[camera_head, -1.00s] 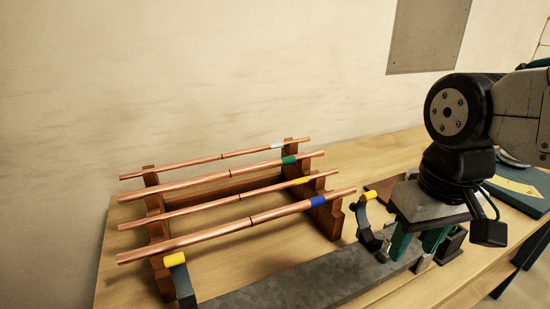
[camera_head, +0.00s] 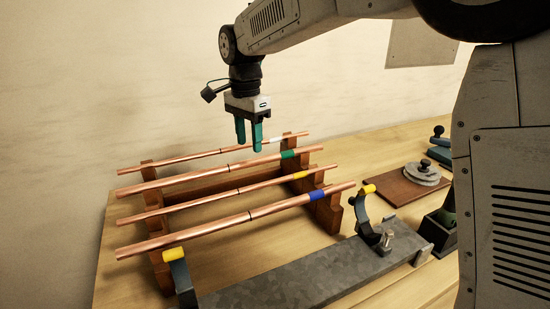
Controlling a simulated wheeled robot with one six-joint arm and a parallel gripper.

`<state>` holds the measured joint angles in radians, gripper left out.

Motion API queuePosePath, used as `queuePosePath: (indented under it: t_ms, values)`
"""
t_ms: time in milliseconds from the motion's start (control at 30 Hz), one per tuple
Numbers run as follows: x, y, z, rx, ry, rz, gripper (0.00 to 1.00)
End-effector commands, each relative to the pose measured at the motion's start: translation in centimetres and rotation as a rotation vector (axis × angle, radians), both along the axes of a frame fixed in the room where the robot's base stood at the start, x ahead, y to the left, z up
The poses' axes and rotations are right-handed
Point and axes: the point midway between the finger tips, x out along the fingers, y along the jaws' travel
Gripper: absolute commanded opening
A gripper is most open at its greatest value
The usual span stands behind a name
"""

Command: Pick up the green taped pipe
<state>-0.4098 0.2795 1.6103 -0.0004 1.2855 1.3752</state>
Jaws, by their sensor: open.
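The green taped pipe (camera_head: 220,171) is a copper pipe with a green tape band near its right end. It lies across the stepped wooden rack, second from the back. My gripper (camera_head: 249,144) is open and empty, with its two teal fingers pointing down. In the picture, the fingertips appear just above the middle-right part of the green taped pipe, left of the green band. I cannot tell the exact height between them. No finger visibly touches a pipe.
The rack (camera_head: 326,209) also holds a white taped pipe (camera_head: 199,155) behind, and a yellow taped pipe (camera_head: 222,195) and a blue taped pipe (camera_head: 226,226) in front. A grey metal fixture (camera_head: 310,268) with yellow-tipped arms stands in front. A brown board (camera_head: 398,187) lies to the right.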

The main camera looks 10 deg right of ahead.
Motion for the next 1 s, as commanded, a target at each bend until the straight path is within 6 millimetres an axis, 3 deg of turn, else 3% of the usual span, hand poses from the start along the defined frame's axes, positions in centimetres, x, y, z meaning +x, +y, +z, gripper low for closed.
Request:
queuePosePath:
  t_ms: [133, 333, 800, 1000]
  values:
    - [1.7, 1.3, 0.8, 0.005, -0.023, -0.205, 0.44]
    - [2.0, 1.4, 0.7, 0.008, -0.032, -0.322, 0.44]
    - [1.6, 2.0, -5.3, 0.007, -0.031, -0.326, 0.44]
    - [1.7, 2.0, -6.5, 0.008, -0.033, -0.326, 0.44]
